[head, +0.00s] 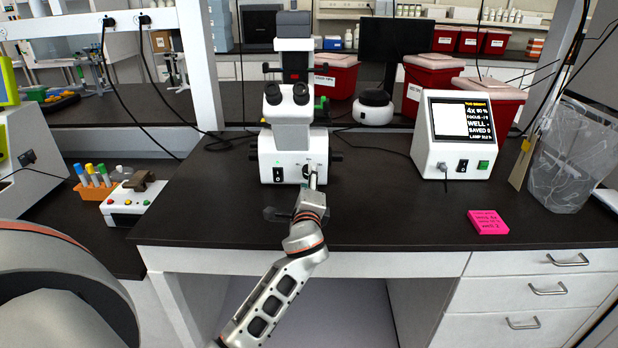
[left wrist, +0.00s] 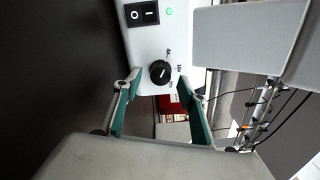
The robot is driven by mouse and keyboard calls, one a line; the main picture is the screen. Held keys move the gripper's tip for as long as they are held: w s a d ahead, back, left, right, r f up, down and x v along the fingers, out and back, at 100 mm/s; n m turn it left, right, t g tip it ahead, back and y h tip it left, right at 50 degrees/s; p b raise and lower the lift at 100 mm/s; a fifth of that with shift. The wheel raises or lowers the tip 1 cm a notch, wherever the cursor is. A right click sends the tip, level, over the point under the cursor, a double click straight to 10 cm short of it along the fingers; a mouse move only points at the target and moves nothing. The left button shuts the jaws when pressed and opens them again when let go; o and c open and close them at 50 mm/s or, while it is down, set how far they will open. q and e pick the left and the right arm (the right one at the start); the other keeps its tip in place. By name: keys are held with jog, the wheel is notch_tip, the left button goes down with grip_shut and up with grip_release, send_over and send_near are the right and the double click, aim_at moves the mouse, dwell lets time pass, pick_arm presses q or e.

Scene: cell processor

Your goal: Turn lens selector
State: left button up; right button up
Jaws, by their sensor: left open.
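The white microscope (head: 292,140) stands on the black bench, with twin eyepieces facing me. Its front carries the lens selector, a round black knob (left wrist: 160,72) with a white mark and small labels beside it that I cannot read. My left gripper (head: 311,184) reaches up to the microscope's front and partly hides the knob in the head view. In the left wrist view the left gripper (left wrist: 160,88) is open. Its two teal-padded fingers lie on either side of the knob's near side, and I cannot tell whether they touch it. My right gripper is not in view.
A display box (head: 461,133) reading "4x" stands to the right. A white button box (head: 128,204) and a tube rack (head: 96,190) are left. The bench between is clear.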

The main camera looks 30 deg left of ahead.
pick_arm(q)
jog(key=v, duration=0.9)
jog(key=shift+s+d, duration=0.15)
jog(key=shift+s, duration=0.2)
